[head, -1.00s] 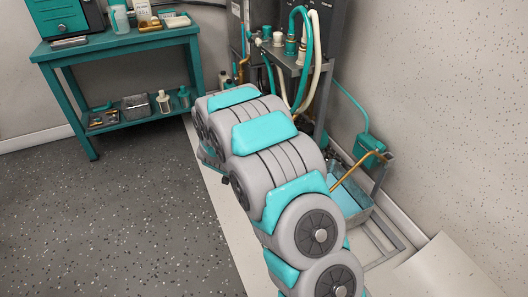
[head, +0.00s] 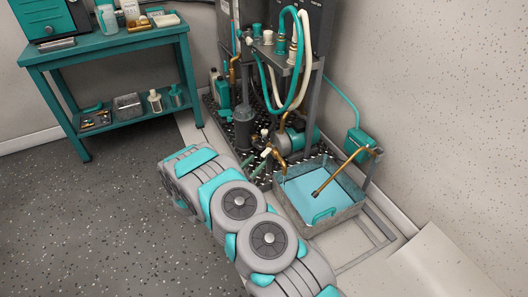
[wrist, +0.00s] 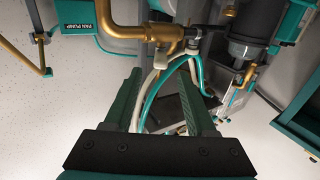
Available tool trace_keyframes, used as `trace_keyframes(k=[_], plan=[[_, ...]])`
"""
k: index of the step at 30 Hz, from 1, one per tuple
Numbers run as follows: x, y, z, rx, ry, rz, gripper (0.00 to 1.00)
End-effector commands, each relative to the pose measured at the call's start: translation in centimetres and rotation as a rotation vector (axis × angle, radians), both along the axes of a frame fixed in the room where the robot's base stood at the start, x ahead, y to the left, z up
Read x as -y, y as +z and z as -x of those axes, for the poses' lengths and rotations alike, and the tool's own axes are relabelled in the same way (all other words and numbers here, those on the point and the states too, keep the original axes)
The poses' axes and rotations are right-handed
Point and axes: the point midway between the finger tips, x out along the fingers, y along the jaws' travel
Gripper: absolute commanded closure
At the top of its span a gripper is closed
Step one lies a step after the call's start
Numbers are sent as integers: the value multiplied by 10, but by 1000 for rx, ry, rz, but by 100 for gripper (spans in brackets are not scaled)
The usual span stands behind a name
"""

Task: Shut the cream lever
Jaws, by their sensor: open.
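The cream lever (head: 266,152) is a small pale handle by the brass valve and pipe (head: 281,165), left of the blue-filled pan in the head view. It is too small there to tell its exact angle. In the wrist view a brass pipe and valve (wrist: 160,33) cross the top, just beyond my fingertips, but I cannot clearly single out the lever. My gripper (wrist: 159,75) is open and empty, its two dark green fingers apart below the valve. My arm hides the gripper in the head view.
A metal pan of blue liquid (head: 345,213) stands on the floor frame at right. Teal and cream hoses (head: 289,75) hang from the rig behind. A teal bench (head: 110,50) stands at left. A box marked PAN PUMP (wrist: 70,25) shows in the wrist view. The dark floor at left is clear.

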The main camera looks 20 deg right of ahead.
Motion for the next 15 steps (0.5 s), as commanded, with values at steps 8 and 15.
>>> trace_keyframes(k=[8, 15], plan=[[30, 0, -17, 3, -2, -2, 44], [53, 0, -34, 3, 1, -4, 44]])
